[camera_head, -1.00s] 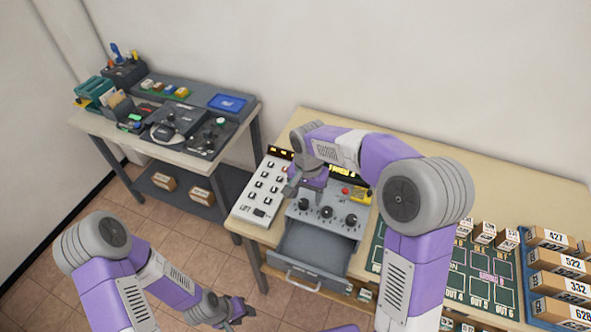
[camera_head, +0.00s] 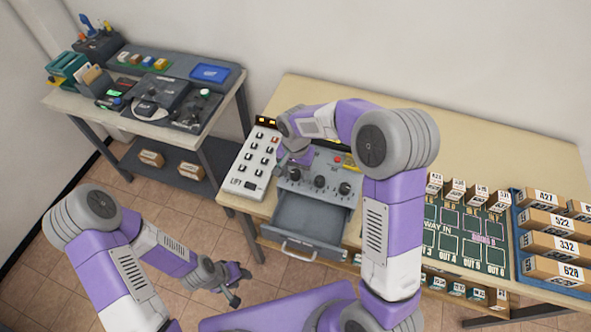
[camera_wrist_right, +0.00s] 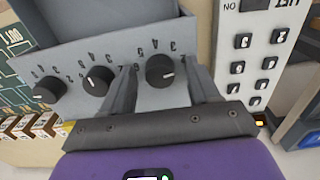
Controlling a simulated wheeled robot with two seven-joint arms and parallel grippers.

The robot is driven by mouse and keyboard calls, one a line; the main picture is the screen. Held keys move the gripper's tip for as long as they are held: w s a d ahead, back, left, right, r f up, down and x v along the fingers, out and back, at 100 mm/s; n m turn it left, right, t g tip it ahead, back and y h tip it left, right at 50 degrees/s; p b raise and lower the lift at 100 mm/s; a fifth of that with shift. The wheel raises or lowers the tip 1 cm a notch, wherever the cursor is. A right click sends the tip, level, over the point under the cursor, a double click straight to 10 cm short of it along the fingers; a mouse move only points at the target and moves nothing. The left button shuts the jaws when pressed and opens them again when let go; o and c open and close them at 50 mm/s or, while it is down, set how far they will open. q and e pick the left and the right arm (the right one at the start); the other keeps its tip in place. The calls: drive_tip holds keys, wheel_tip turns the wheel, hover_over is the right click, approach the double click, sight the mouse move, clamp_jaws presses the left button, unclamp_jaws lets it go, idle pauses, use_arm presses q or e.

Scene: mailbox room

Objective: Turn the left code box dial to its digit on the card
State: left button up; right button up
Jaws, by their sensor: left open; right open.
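The grey code box (camera_head: 328,160) stands on the right-hand table with a row of three black dials. My left gripper (camera_head: 236,284) is open and empty, low over the floor. I cannot make out the code card.
An open grey drawer (camera_head: 308,222) juts out below the dials. A white lift keypad panel (camera_head: 254,165) lies left of the code box. A dark green sorting mat (camera_head: 455,240) and numbered boxes (camera_head: 553,248) are to the right. A second table (camera_head: 150,128) stands at left.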

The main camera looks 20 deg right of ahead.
drive_tip(key=shift+c, duration=0.4)
drive_tip(key=c, duration=1)
drive_tip(key=shift+o, duration=0.2)
